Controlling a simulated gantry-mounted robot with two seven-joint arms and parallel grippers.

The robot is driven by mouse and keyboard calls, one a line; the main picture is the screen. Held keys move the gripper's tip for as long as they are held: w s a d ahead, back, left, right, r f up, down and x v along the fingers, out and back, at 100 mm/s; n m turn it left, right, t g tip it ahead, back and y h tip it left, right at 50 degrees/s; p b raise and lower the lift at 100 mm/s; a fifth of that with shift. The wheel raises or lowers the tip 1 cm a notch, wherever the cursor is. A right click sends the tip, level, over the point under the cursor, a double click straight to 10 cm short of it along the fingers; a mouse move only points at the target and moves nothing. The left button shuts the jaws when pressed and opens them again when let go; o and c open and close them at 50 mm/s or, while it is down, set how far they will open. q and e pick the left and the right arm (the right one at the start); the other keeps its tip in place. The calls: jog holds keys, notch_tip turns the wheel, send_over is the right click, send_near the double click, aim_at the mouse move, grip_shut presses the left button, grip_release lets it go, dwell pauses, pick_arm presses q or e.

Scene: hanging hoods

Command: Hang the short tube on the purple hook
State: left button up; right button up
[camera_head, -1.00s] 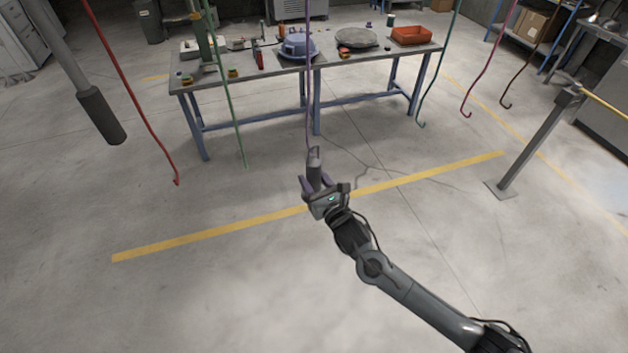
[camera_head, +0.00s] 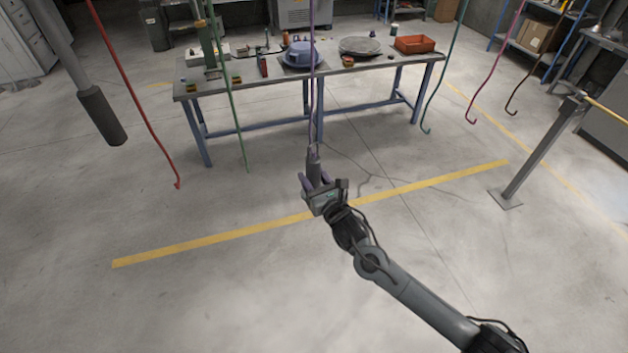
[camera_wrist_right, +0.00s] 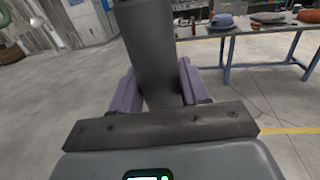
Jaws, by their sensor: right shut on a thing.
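The short tube (camera_head: 314,171) is a grey cylinder held nearly upright at mid-picture in the head view. It also shows large in the wrist view (camera_wrist_right: 150,45), where its top is cut off. My right gripper (camera_head: 316,183) is shut on its lower part, with purple fingers on either side. The purple hook (camera_head: 311,100) hangs on a thin line from above, and its lower end is at the top of the tube. I cannot tell whether they touch or whether the hook is through the tube. My left gripper is not in view.
A red hook (camera_head: 140,110) and a green hook (camera_head: 232,110) hang to the left. Teal (camera_head: 443,75), pink (camera_head: 495,75) and dark brown (camera_head: 540,65) hooks hang to the right. A workbench (camera_head: 265,85) with several items stands behind. The floor around the gripper is clear.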

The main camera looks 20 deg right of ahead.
dwell(0.3)
jog(key=shift+f+b, duration=0.5)
jog(key=shift+f, duration=0.2)
jog(key=shift+f+b, duration=0.35)
jog(key=shift+f, duration=0.25)
dwell(0.3)
jog(key=o, duration=1.3)
jog(key=shift+o, duration=0.2)
jog(key=shift+f, duration=0.1)
